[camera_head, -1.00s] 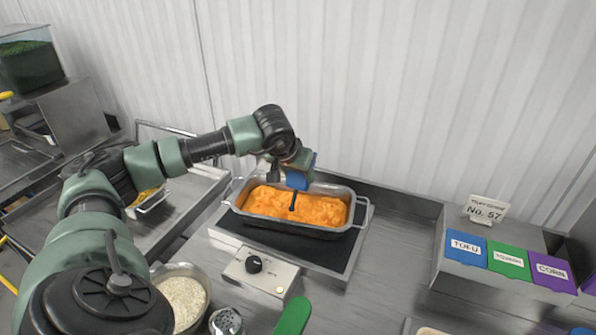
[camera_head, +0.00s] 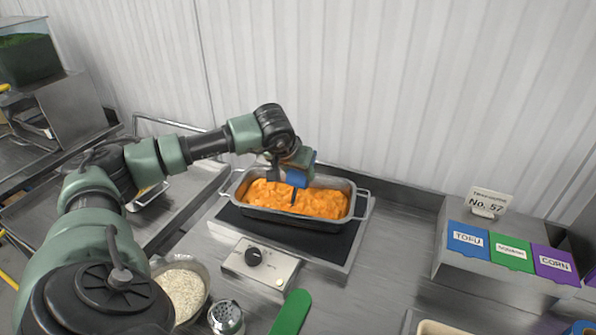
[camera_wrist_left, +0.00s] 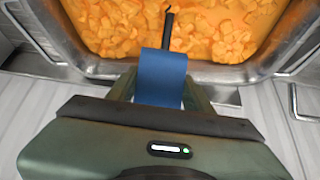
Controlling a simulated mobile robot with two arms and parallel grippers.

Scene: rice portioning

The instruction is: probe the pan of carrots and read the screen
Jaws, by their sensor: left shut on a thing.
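A metal pan (camera_head: 254,214) full of orange carrots (camera_head: 325,203) sits on a dark hot plate. My left gripper (camera_head: 297,166) is over the pan and shut on a blue probe (camera_head: 297,178). The probe's dark tip points down at the carrots; I cannot tell how deep it is in them. In the left wrist view the blue probe (camera_wrist_left: 162,78) is between the fingers, its dark stem reaching over the carrots (camera_wrist_left: 215,28). No reading shows on the probe from these angles. My right gripper is out of view.
A bowl of rice (camera_head: 182,292), a shaker (camera_head: 226,317) and a green handle (camera_head: 291,314) are nearer. Bare counter lies between (camera_head: 400,262).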

